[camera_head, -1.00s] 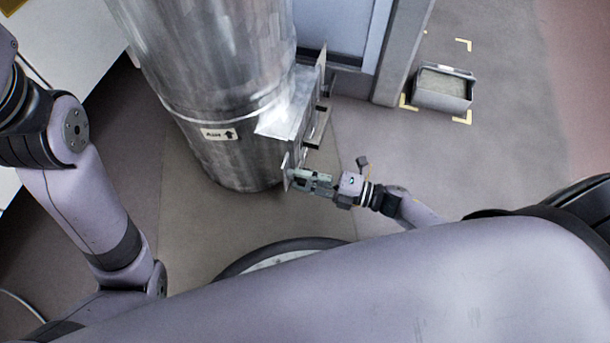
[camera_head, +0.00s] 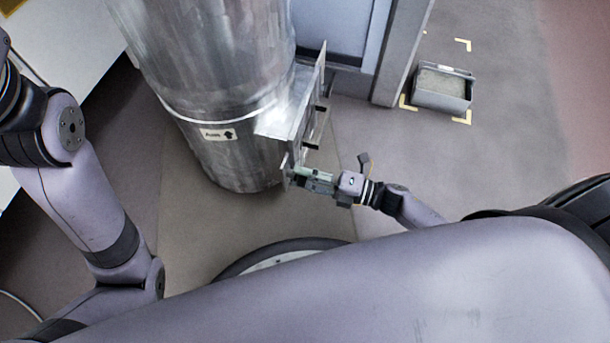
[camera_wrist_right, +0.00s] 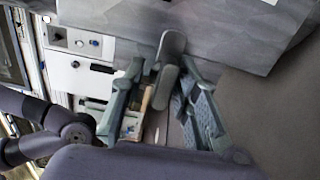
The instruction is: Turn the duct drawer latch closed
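The silver duct (camera_head: 215,80) stands upright, with a metal drawer housing (camera_head: 287,108) on its right side. The drawer's front plate (camera_head: 314,95) faces right. My right gripper (camera_head: 294,177) is at the lower end of this plate. In the right wrist view, the grey rounded latch lever (camera_wrist_right: 169,72) stands between the two fingers of the right gripper (camera_wrist_right: 162,85). The fingers are spread apart; the lever is nearer the right-hand finger, with a gap on the left. Whether a finger touches it is unclear. My left gripper is out of view.
A grey bin (camera_head: 442,90) stands on the floor at right, inside yellow corner marks. A grey post (camera_head: 400,50) and a blue-grey panel (camera_head: 335,28) are behind the drawer. The floor between drawer and bin is clear.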

